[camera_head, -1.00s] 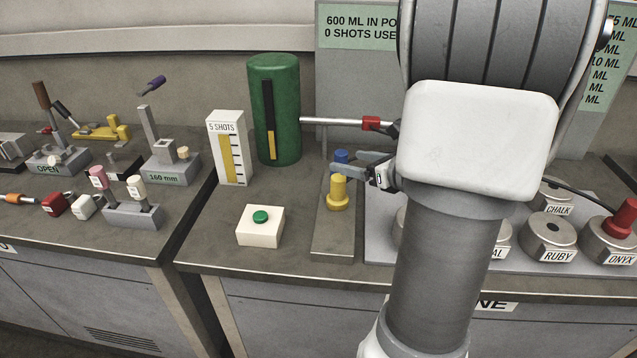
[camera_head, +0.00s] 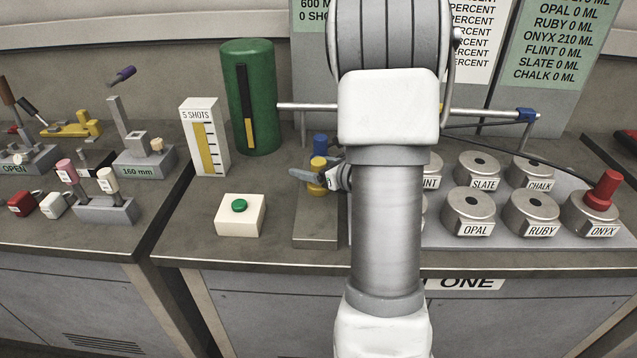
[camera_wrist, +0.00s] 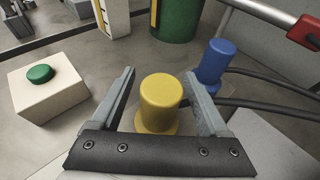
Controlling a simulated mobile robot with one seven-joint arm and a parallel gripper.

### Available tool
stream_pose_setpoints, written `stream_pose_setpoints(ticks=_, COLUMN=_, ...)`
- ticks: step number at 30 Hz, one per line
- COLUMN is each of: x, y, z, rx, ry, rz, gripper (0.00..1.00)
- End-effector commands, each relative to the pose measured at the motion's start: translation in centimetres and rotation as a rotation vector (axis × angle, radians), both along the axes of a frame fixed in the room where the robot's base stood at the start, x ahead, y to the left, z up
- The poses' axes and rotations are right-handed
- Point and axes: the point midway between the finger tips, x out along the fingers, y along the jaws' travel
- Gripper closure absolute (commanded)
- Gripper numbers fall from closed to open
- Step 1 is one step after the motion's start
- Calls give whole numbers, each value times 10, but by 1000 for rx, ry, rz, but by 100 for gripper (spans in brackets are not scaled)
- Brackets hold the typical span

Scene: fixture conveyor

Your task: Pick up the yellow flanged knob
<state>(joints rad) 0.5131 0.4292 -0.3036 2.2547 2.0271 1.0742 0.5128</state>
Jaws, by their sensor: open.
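The yellow flanged knob (camera_wrist: 160,98) stands upright between the two open fingers of my gripper (camera_wrist: 160,100) in the wrist view. A gap shows on each side of it, wider at the left. Its flange is partly hidden by the gripper's dark palm edge. In the head view the yellow knob (camera_head: 317,164) shows behind my gripper (camera_head: 316,178), which hides its lower part. The blue knob (camera_wrist: 216,62) stands just behind and to the right, outside the right finger. It also shows in the head view (camera_head: 320,145).
A white box with a green button (camera_head: 239,206) stands at the left. A green tank (camera_head: 249,98) and a shot gauge (camera_head: 205,137) stand behind. A red knob (camera_head: 604,190) stands on the onyx canister at right. Dark hoses run right of the blue knob in the wrist view.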

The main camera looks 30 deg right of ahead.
Motion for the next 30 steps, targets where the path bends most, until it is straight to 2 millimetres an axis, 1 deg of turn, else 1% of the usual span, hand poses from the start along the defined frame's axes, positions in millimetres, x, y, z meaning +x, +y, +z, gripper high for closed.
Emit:
stream_pose_setpoints(ticks=7, x=2, y=0, z=-1, rx=0, ry=1, rz=0, gripper=21)
stream_pose_setpoints(ticks=8, x=2, y=0, z=-1, rx=0, ry=1, rz=0, gripper=23)
stream_pose_setpoints(ticks=9, x=2, y=0, z=-1, rx=0, ry=1, rz=0, gripper=31)
stream_pose_setpoints(ticks=14, x=2, y=0, z=-1, rx=0, ry=0, rz=0, gripper=59)
stream_pose_setpoints(ticks=18, x=2, y=0, z=-1, rx=0, ry=0, rz=0, gripper=84)
stream_pose_setpoints(ticks=21, x=2, y=0, z=-1, rx=0, ry=0, rz=0, gripper=100)
stream_pose_setpoints(ticks=30, x=2, y=0, z=0, rx=0, ry=-1, rz=0, gripper=100)
